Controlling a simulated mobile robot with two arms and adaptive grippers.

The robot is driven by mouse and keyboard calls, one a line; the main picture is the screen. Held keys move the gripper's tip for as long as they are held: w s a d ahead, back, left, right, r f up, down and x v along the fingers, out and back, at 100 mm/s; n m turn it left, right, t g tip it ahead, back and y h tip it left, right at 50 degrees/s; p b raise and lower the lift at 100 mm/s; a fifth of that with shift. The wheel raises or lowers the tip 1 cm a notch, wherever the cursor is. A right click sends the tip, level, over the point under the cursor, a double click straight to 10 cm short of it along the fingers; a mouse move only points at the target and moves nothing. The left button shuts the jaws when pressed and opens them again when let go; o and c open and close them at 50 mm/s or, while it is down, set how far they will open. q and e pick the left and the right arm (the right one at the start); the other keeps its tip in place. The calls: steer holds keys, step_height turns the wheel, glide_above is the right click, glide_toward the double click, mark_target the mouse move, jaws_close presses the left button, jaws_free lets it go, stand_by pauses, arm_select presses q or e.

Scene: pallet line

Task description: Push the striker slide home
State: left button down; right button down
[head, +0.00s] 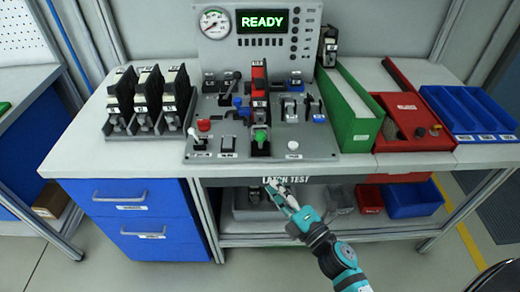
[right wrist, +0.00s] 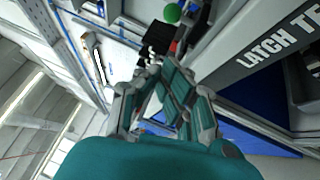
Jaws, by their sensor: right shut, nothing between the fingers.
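A latch test panel (head: 222,140) stands on the bench, with a screen (head: 263,21) reading READY. At its front centre a green knob (head: 260,136) sits on a dark part (head: 260,149), which looks like the striker slide. A red and black upright part (head: 258,82) stands behind it. In the right wrist view the green knob (right wrist: 172,13) shows at the top, beyond the fingertips. My right gripper (head: 277,186) is shut and empty, in front of the bench edge and below the knob, apart from it. My left gripper is out of view.
Several black latch units (head: 148,95) stand left on the bench. A green bin (head: 345,105), a red tray (head: 412,120) and blue bins (head: 470,112) fill the right. Blue drawers (head: 140,222) and a lower shelf are below. The bench edge lies close to my right gripper.

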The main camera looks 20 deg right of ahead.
mark_target(259, 136)
steer(key=p+x, duration=0.1)
steer(key=x, duration=0.2)
steer(key=d+p+x, duration=0.1)
steer(key=x, duration=0.3)
steer(key=d+p+x, duration=0.1)
steer(key=x, duration=0.3)
steer(key=shift+w+r, duration=0.3)
steer(key=shift+w, duration=0.2)
steer(key=shift+w+d, duration=0.15)
steer(key=shift+w, duration=0.15)
steer(key=w, duration=0.1)
steer(key=w+d+b, duration=0.1)
steer(key=w, duration=0.3)
steer(key=shift+d+b, duration=0.25)
steer(key=shift+b, duration=0.1)
steer(key=shift+w+d, duration=0.1)
steer(key=shift+w, duration=0.2)
steer(key=shift+r, duration=0.1)
